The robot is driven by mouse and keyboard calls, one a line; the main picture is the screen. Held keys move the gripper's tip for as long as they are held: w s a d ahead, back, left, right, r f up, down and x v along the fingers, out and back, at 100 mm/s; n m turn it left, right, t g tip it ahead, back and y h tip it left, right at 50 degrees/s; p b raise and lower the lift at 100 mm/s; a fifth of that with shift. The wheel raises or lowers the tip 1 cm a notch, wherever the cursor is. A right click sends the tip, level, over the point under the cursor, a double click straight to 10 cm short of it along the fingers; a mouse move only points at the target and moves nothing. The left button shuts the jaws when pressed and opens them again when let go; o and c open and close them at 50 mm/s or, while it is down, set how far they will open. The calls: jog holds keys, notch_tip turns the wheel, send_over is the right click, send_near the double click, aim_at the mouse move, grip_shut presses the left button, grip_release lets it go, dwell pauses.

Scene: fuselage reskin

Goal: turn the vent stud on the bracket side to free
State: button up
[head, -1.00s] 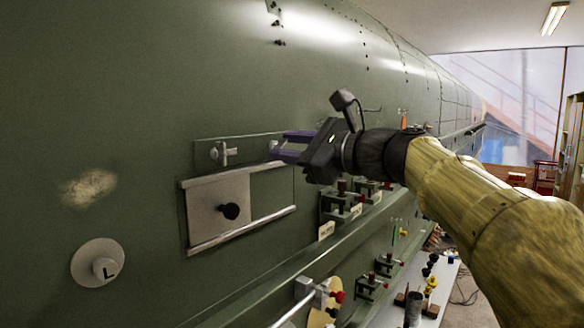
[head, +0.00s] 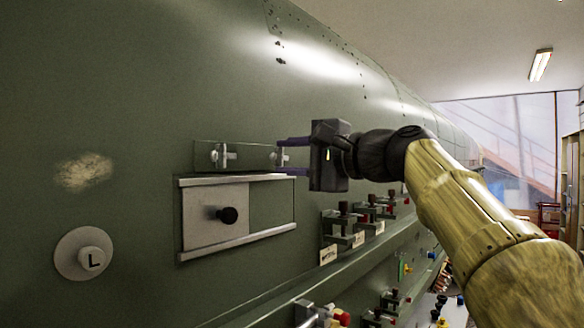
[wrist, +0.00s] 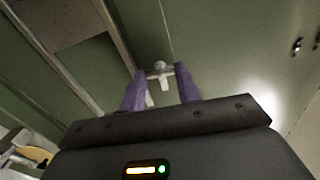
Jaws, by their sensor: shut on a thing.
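A pale metal stud with a crossbar (head: 281,157) sits at the right end of a narrow strip on the green skin. A similar stud (head: 221,156) sits at the strip's left end, clear of my gripper. My gripper (head: 284,156) is at the right stud, its purple fingers above and below it. In the wrist view, the stud (wrist: 160,72) shows between the fingertips (wrist: 160,78), with its crossbar spanning toward them. The gripper is shut on this stud. The fingers hide part of it in the head view.
Below the strip is a sliding panel with a black knob (head: 228,215) between two rails. A round disc marked L (head: 85,254) is at lower left. Several clamps (head: 343,224) stand along the ledge at lower right. The skin above the strip is mostly bare.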

jog(key=shift+f+n, duration=0.1)
jog(key=shift+n, duration=0.4)
jog(key=o, duration=1)
jog(key=b+v, duration=0.4)
jog(key=v, duration=1.3)
jog(key=shift+s+d+b, duration=0.15)
jog(key=shift+s+b, duration=0.05)
jog(key=shift+b, duration=0.1)
jog(key=shift+w, duration=0.1)
